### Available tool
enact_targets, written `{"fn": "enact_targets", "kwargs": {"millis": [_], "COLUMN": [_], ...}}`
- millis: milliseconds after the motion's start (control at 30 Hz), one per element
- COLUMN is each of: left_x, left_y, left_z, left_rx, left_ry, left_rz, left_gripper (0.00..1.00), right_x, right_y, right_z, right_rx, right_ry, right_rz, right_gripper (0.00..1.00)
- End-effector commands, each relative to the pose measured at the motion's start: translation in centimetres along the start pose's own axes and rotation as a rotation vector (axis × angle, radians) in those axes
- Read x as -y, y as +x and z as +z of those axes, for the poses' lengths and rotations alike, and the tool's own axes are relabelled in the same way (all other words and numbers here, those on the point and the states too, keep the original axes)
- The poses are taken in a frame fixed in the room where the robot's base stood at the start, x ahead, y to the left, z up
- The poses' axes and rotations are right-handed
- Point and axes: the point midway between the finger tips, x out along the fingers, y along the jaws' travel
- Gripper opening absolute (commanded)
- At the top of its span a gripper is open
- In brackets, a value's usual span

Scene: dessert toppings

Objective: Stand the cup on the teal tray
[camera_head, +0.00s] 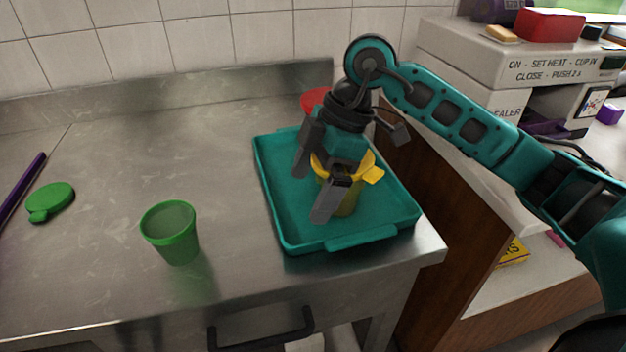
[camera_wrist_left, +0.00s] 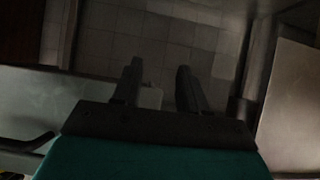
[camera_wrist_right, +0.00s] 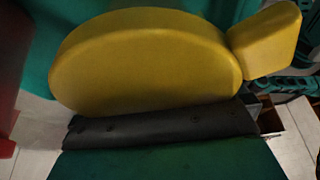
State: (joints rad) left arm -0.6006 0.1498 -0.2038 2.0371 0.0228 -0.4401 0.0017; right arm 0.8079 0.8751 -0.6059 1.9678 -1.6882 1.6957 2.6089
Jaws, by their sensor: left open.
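A cup with a yellow lid (camera_head: 326,164) is over the teal tray (camera_head: 285,232). Its lid has a side tab and fills much of the right wrist view (camera_wrist_right: 145,62). My right gripper (camera_head: 313,184) reaches down from above with its fingers on either side of this cup and is shut on it. The fingers partly hide the cup, and I cannot tell whether its base touches the tray. An open green cup (camera_head: 170,236) stands upright on the steel counter, left of the tray. My left gripper (camera_wrist_left: 160,78) is open and empty, away from the counter top.
A green lid (camera_head: 51,200) lies on the counter at the left, near a purple bar (camera_head: 22,188). A red object (camera_head: 314,99) is partly hidden behind my right gripper. A lettered machine (camera_head: 525,65) stands at the back right.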

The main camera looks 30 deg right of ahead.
Motion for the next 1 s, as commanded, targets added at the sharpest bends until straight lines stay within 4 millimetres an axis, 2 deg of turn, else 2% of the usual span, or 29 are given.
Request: {"fn": "enact_targets", "kwargs": {"millis": [167,267,367,700,833,1000], "left_x": [0.2,0.2,0.4,0.9,0.9,0.9], "left_y": [0.0,-0.1,-0.2,-0.8,-1.0,-1.0], "left_z": [0.0,-0.1,-0.3,-0.4,-0.3,0.0], "left_rx": [0.001,0.001,-0.001,0.006,0.005,0.010], "left_ry": [0.000,0.001,0.002,0.006,0.007,0.005], "left_rz": [-0.003,-0.005,-0.008,-0.022,-0.023,-0.024], "left_gripper": [0.43,0.43,0.43,0.43,0.43,0.43], "right_x": [0.0,-0.1,-0.1,-0.1,-0.1,0.0], "right_y": [-0.2,-0.9,-2.5,-9.8,-11.4,-12.3], "right_z": [-0.1,-0.2,-0.2,-0.2,-0.2,-0.1], "right_rx": [0.000,0.000,0.000,-0.001,-0.001,0.000], "right_ry": [0.000,0.000,0.001,0.001,0.000,0.001], "right_rz": [0.000,0.002,0.004,0.004,0.002,0.000], "right_gripper": [1.00,1.00,1.00,1.00,1.00,1.00]}}
